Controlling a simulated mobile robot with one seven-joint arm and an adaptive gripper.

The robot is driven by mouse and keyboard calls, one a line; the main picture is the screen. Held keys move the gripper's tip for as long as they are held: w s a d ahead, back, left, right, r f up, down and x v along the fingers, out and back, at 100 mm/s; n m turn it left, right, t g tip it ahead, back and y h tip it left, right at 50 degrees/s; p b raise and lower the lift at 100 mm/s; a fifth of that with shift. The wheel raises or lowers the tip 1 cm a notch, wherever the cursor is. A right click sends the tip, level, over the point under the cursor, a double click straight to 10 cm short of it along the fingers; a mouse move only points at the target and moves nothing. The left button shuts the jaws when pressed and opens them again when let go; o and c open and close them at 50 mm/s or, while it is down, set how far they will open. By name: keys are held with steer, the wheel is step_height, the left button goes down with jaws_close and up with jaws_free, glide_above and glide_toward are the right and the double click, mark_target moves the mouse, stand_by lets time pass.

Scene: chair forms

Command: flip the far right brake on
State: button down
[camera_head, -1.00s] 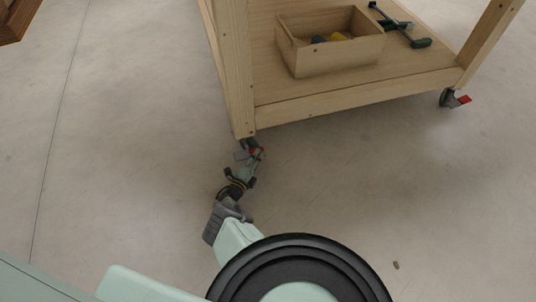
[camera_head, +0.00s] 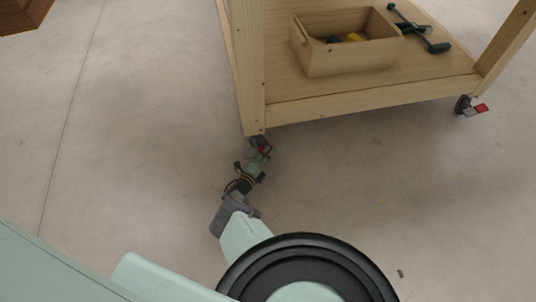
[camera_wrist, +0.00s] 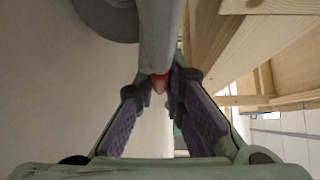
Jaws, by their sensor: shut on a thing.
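A wooden bench stands on casters, and two of them show red brake levers. One red brake lever (camera_head: 264,150) is under the left leg in the head view; it also shows as a red tip (camera_wrist: 160,82) between the fingers in the wrist view. My gripper (camera_head: 260,157) is at this lever, shut on it, close below the leg's foot. The fingers partly hide the lever and its caster, so its tilt cannot be told. The other red brake lever (camera_head: 481,108) sticks out from the right caster (camera_head: 463,105), well away from my gripper.
The bench's left leg (camera_head: 246,70) stands right above my gripper. The lower shelf (camera_head: 440,75) carries a wooden box (camera_head: 345,60) and a dark green tool (camera_head: 420,28). Open floor (camera_head: 400,190) lies in front. A brown wooden thing is at the top left (camera_head: 22,14).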

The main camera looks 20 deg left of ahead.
steer(key=shift+m+g+p, duration=0.4)
steer(key=shift+p, duration=0.6)
steer(key=shift+f, duration=0.3)
steer(key=c, duration=1.7)
jaws_free()
